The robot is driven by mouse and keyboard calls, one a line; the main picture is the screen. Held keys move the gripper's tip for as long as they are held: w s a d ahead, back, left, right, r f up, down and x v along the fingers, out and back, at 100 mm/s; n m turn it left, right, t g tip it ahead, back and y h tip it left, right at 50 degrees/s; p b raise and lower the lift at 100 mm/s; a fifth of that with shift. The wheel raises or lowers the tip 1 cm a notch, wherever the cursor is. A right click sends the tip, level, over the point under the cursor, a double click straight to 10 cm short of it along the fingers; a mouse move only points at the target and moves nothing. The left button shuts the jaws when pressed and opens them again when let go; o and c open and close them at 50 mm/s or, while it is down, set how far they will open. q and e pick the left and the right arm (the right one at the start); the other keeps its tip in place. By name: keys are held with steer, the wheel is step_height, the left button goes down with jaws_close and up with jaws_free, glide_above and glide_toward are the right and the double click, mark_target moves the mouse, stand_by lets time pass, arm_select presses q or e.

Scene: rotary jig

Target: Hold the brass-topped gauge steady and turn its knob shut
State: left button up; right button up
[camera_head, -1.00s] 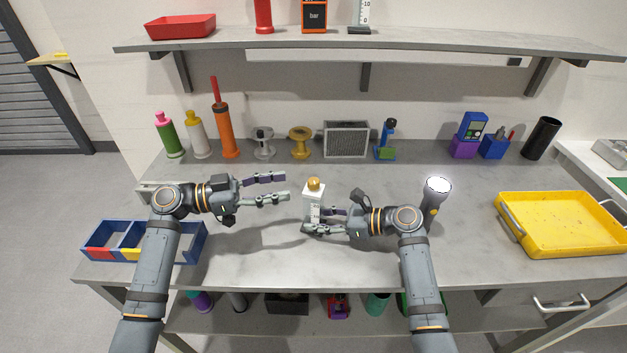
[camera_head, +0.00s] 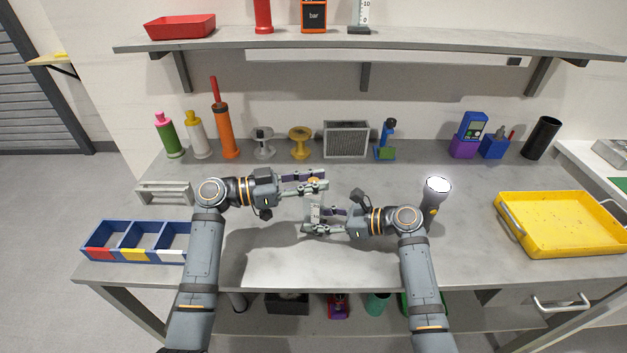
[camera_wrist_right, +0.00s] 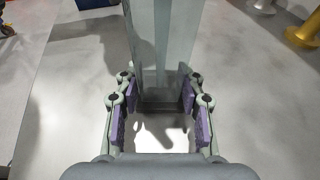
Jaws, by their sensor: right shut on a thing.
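The gauge stands upright on the bench, its pale body (camera_head: 315,210) between the fingers of my right gripper (camera_head: 318,220), which is shut on it low down. In the right wrist view the gauge's grey body (camera_wrist_right: 163,45) rises between the purple finger pads (camera_wrist_right: 162,92). My left gripper (camera_head: 319,181) is at the gauge's top, its fingers apart on either side of the brass knob (camera_head: 313,181). It looks open; the knob is mostly hidden by the fingers, and contact cannot be made out.
A lit torch (camera_head: 435,195) stands right of my right gripper. A yellow tray (camera_head: 561,250) lies at the right, a blue divided bin (camera_head: 128,260) at the left. A yellow spool (camera_head: 300,142) and a grey mesh box (camera_head: 346,140) stand behind. The front middle bench is clear.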

arm_select(q)
jaws_close()
steer(key=shift+w+m+g, duration=0.1)
steer(key=shift+m+g, duration=1.1)
steer(key=shift+g, duration=0.8)
steer(key=shift+m+g, duration=1.6)
steer(key=shift+g, duration=0.7)
steer(key=shift+f+g, duration=0.1)
steer(key=shift+g, duration=0.2)
steer(key=o, duration=0.7)
jaws_free()
